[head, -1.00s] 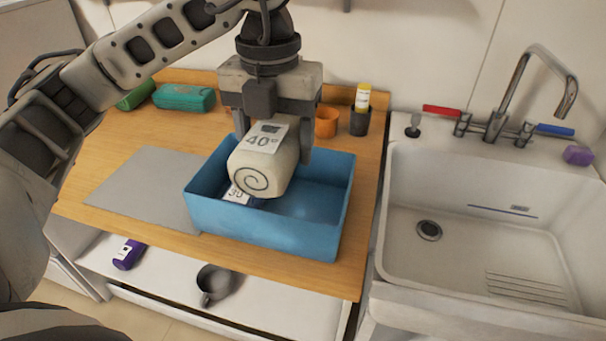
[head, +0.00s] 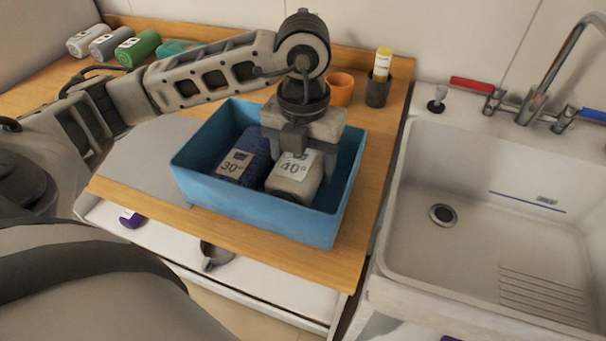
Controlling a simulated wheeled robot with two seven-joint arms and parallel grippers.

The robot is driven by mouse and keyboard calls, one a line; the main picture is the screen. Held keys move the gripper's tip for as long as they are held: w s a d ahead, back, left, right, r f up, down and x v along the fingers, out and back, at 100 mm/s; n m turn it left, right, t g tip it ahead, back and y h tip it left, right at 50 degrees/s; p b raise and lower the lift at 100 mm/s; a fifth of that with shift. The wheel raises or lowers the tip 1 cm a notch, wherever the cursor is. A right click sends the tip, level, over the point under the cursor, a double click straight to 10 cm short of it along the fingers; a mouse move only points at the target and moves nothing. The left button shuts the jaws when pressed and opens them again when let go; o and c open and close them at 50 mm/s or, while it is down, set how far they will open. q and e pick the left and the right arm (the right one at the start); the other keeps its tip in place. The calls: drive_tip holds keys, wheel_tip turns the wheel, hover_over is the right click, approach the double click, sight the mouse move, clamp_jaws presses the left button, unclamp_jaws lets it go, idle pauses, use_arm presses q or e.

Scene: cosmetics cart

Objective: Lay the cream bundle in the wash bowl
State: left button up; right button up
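The cream bundle (head: 292,184), a rolled cloth with a 40° label, is inside the blue wash bowl (head: 256,212), low between its walls. My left gripper (head: 300,160) is over it from above, with its fingers on either side of it, and looks shut on it. A dark blue bundle (head: 256,160) with a 30° label lies in the bowl to the left of the cream one. The underside of the cream bundle is hidden by the bowl's front wall. My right gripper is not in view.
Grey and green rolls (head: 138,48) lie at the back left, with a teal bundle (head: 178,46) partly behind my arm. An orange cup (head: 340,88) and a dark cup with a yellow-capped tube (head: 379,80) stand behind the bowl. The sink (head: 490,210) is at the right.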

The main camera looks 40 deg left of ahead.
use_arm(q)
drive_tip(key=shift+f, duration=2)
drive_tip(key=shift+f, duration=0.15)
drive_tip(key=o, duration=0.9)
wheel_tip(320, 180, up, 12)
drive_tip(key=shift+r, duration=0.2)
